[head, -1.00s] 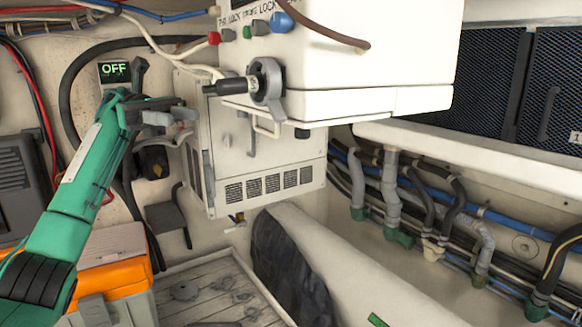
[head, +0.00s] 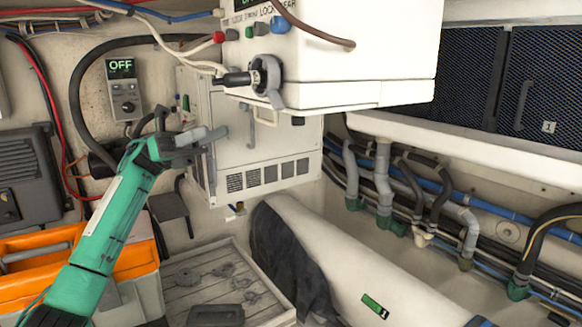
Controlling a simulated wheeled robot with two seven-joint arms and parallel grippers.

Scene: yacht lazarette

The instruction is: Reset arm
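My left gripper (head: 205,142) is at the end of the green arm that comes in from the lower left. It is in front of the white louvred cabinet (head: 262,140), near its left edge. Nothing is clearly held in it, and its finger gap cannot be made out. Above and right of it, a grey lever with a black handle (head: 238,79) sits on the front of the white overhead unit (head: 355,60). The handle points left, apart from the gripper. A small control panel (head: 122,88) on the back wall reads OFF and has a knob. My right gripper is not in view.
An orange-topped case (head: 135,262) stands at lower left, beside a shallow wooden tray (head: 265,308) with dark parts. A white cylinder (head: 345,262) with a dark cover lies at centre. Grey pipes (head: 383,182) and hoses line the right wall. Loose cables hang near the lever.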

